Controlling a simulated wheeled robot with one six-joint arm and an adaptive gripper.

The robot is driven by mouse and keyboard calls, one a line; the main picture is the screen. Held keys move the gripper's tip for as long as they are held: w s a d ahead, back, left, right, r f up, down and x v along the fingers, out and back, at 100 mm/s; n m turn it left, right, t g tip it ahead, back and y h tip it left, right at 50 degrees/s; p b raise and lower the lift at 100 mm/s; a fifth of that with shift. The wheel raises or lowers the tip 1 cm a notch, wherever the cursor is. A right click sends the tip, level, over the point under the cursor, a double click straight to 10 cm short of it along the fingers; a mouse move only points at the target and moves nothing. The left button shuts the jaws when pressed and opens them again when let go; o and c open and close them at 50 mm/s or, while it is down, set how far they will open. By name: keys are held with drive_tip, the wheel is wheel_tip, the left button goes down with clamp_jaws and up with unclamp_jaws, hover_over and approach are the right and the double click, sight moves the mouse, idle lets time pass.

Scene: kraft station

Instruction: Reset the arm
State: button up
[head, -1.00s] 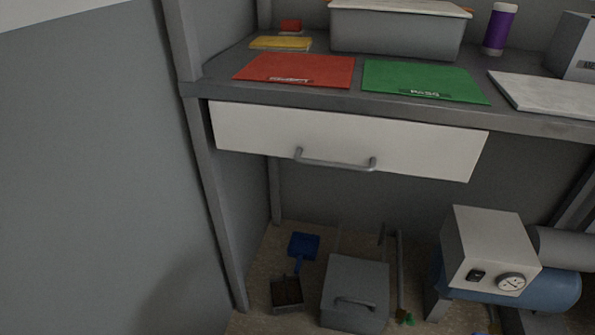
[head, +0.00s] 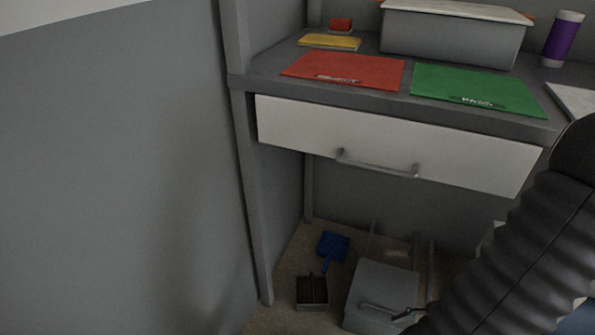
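My arm (head: 515,265), in a black ribbed sleeve, reaches up from the bottom right of the head view. Its dark rounded upper part is cut off by the right edge. My gripper cannot be clearly made out; a small dark piece shows near the lid of the grey box on the floor, and I cannot tell what it is. The arm hides part of the space under the bench at the right.
The bench (head: 450,112) bears a red mat (head: 345,70), a green mat (head: 475,88), a grey bin (head: 450,38) and a purple bottle (head: 562,40). Its white drawer (head: 300,128) looks shut. A blue dustpan (head: 333,247) and grey box (head: 385,285) are below. A wall stands left.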

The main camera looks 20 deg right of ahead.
drive_tip(key=w+a+r+n+g+h, duration=0.1)
drive_tip(key=w+a+r+n+h, duration=0.1)
drive_tip(key=w+r+n+h, duration=0.35)
drive_tip(key=w+a+r+n+g+h, duration=0.2)
drive_tip(key=r+n+h, duration=0.1)
drive_tip(key=r+n, duration=0.55)
drive_tip(key=w+a+r+n+t, duration=0.1)
drive_tip(key=a+r+n+t, duration=0.4)
drive_tip(key=a+r, duration=0.8)
drive_tip(key=shift+w+a+n, duration=0.3)
drive_tip(key=shift+a+n, duration=0.2)
drive_tip(key=shift+a, duration=0.15)
